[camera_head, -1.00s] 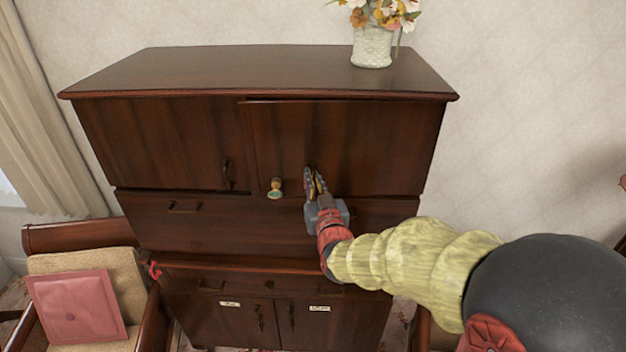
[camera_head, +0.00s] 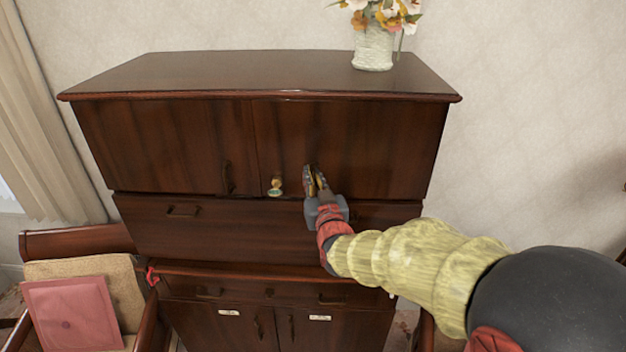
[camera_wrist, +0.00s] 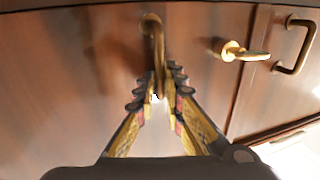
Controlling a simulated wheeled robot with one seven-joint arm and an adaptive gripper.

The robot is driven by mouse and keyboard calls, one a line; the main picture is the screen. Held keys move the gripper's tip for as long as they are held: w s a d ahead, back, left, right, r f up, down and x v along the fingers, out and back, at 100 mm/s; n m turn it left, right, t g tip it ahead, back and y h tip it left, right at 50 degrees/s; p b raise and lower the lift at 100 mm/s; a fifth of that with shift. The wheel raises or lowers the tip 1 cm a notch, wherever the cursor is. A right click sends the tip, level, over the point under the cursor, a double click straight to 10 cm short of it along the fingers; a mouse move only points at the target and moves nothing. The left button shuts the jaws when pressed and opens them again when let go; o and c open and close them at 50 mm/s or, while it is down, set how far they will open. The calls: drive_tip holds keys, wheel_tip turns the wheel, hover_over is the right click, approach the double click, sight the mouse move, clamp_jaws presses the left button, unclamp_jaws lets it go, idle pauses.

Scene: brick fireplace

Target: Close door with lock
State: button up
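The dark wood cabinet has an upper right door (camera_head: 350,140) beside an upper left door (camera_head: 165,145). The right door now looks flush with the left one. A brass lock knob (camera_head: 276,186) sits at the lower left of the right door; it also shows in the wrist view (camera_wrist: 240,52), to the right of the handle. My gripper (camera_head: 314,180) is at the right door's handle. In the wrist view, its fingers (camera_wrist: 160,95) stand on either side of the brass handle (camera_wrist: 154,45), very close to it. Whether they press on it is unclear.
A drawer (camera_head: 220,225) lies just below the doors. A white vase of flowers (camera_head: 373,48) stands on the cabinet top. A chair with a pink cushion (camera_head: 75,310) stands at the lower left. Lower doors (camera_head: 230,328) carry small labels.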

drive_tip(key=shift+o, duration=1)
drive_tip(key=shift+s+f, duration=0.1)
drive_tip(key=shift+s, duration=0.05)
drive_tip(key=shift+s, duration=0.2)
drive_tip(key=v, duration=1.1)
drive_tip(key=shift+s, duration=0.2)
drive_tip(key=shift+d, duration=0.1)
